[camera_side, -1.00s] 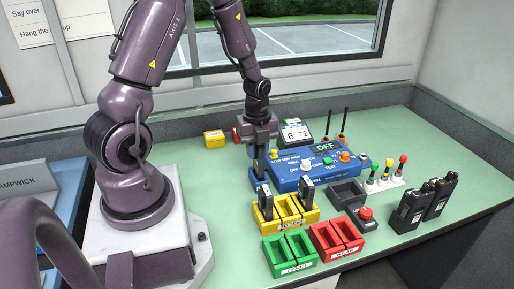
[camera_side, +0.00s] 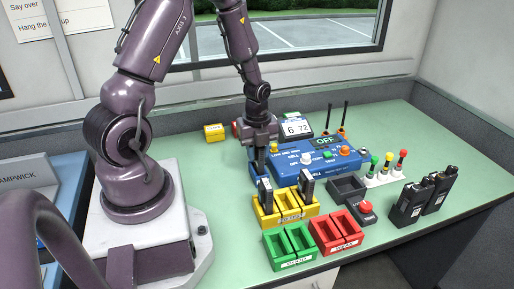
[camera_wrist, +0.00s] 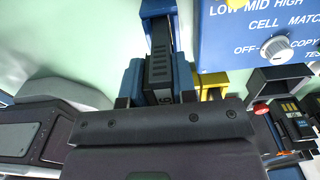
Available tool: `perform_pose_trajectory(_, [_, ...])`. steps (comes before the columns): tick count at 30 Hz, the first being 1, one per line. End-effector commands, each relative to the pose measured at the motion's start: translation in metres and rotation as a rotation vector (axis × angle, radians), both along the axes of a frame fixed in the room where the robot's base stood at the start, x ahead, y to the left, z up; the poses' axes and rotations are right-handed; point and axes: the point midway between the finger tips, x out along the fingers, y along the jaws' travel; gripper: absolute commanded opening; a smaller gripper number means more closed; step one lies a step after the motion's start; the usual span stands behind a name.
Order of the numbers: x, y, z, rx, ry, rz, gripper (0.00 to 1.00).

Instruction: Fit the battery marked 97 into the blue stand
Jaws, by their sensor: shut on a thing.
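My gripper (camera_side: 258,163) is shut on a dark battery (camera_wrist: 160,62), at the left end of the blue control box. In the wrist view the battery has ribs and a partly covered pale marking, of which I cannot read the whole number. I cannot tell how deep the battery sits. In the side view my gripper hides most of the stand and the battery.
The yellow stand (camera_side: 277,220) with two dark batteries is just in front. Green (camera_side: 290,262) and red (camera_side: 337,246) stands are nearer. The blue control box (camera_side: 318,172) is close on the right. A dark tray (camera_side: 347,188), red button (camera_side: 365,207) and two radios (camera_side: 411,205) are farther right.

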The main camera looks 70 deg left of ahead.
Motion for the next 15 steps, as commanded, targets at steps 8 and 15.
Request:
perform_pose_trajectory(8, [0.0,0.0,-0.007,-0.001,0.0,0.001,0.0])
perform_pose_trajectory(15, [0.0,0.0,-0.013,-0.001,0.0,0.001,0.0])
